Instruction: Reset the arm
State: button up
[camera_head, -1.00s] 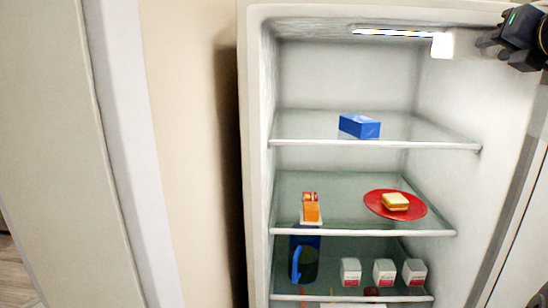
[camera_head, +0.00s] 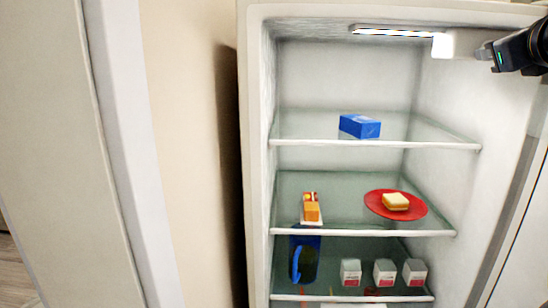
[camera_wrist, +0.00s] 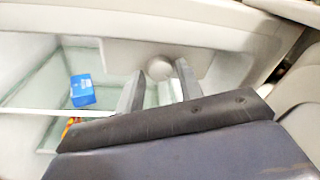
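My gripper (camera_head: 488,53) is at the top right of the head view, in front of the upper right corner of the open fridge. The wrist view shows its two fingers apart with nothing held; the gap between the tips (camera_wrist: 160,76) has only the pale fridge interior and a round white part behind it. Part of my arm is cut off by the right edge of the head view.
The open fridge (camera_head: 255,160) holds a blue box (camera_head: 360,126) on its top shelf. Below are an orange-and-white carton (camera_head: 311,207), a sandwich (camera_head: 395,201) on a red plate (camera_head: 418,209), a dark blue bottle (camera_head: 304,262) and white-red cups (camera_head: 351,271). A wall stands left.

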jog(key=shift+f+n+t+b, duration=0.1)
jog(key=shift+n+t+b, duration=0.25)
jog(key=shift+n, duration=2.15)
